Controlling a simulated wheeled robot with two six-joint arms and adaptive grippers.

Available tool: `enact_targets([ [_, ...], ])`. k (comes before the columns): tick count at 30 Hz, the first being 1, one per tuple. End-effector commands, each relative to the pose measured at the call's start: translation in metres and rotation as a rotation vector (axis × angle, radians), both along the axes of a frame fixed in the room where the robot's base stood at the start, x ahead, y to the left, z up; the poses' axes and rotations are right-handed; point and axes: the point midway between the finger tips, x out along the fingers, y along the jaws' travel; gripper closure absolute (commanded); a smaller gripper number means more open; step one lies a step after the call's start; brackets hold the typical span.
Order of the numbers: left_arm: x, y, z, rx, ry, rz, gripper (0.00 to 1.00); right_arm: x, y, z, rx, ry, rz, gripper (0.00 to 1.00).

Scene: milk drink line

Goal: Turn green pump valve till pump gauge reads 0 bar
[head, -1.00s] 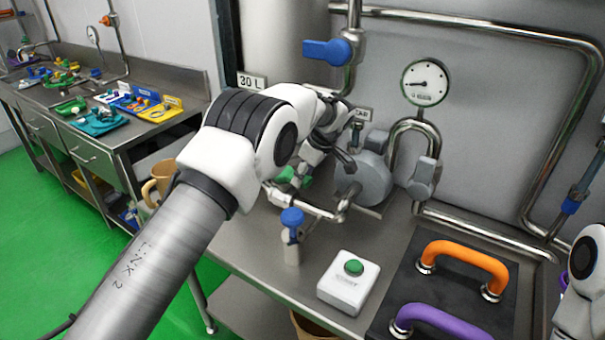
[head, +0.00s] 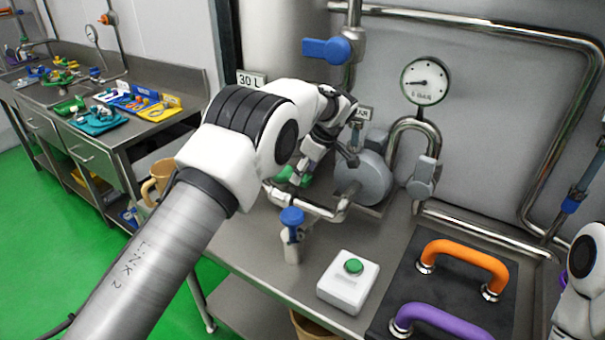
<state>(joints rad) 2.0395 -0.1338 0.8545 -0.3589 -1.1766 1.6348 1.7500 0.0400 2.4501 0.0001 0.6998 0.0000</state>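The green pump valve (head: 284,174) sits on the pipework left of the grey pump, mostly hidden behind my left arm. The pump gauge (head: 426,81) is on the wall pipe at upper right; its needle points left, and its scale is too small to read. My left gripper (head: 305,166) points down at the green valve, close to it or touching it; its fingers are too small and covered to tell whether they are shut. My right arm shows only at the right edge, with its gripper out of view.
A blue-handled valve (head: 327,50) is on the upper pipe, and another blue valve (head: 291,216) stands in front of the pump (head: 364,178). A white box with a green button (head: 353,266) and orange (head: 465,258) and purple (head: 440,320) handles occupy the front.

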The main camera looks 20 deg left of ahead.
Motion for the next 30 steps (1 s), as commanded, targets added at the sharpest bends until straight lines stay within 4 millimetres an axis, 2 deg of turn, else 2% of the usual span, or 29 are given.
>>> enact_targets([
  [9,-0.005,-0.029,0.073,0.000,-0.003,0.000,0.35,0.000,0.000,0.000,0.000,0.000,0.000,0.60],
  [12,-0.006,-0.035,0.087,0.000,-0.001,0.001,0.35,0.000,0.000,0.000,0.000,0.000,0.000,0.60],
  [15,-0.007,-0.038,0.095,-0.001,0.000,0.001,0.35,0.000,0.000,0.000,0.000,0.000,0.000,0.60],
  [24,-0.007,-0.038,0.098,-0.001,0.001,0.001,0.35,0.000,0.000,0.002,0.000,0.000,0.000,0.60],
  [26,-0.007,-0.038,0.105,-0.001,0.000,0.001,0.35,0.000,0.000,0.009,0.000,0.000,0.000,0.60],
  [30,-0.007,-0.038,0.136,-0.001,0.000,0.001,0.35,0.000,0.000,0.040,0.000,0.000,0.000,0.60],
])
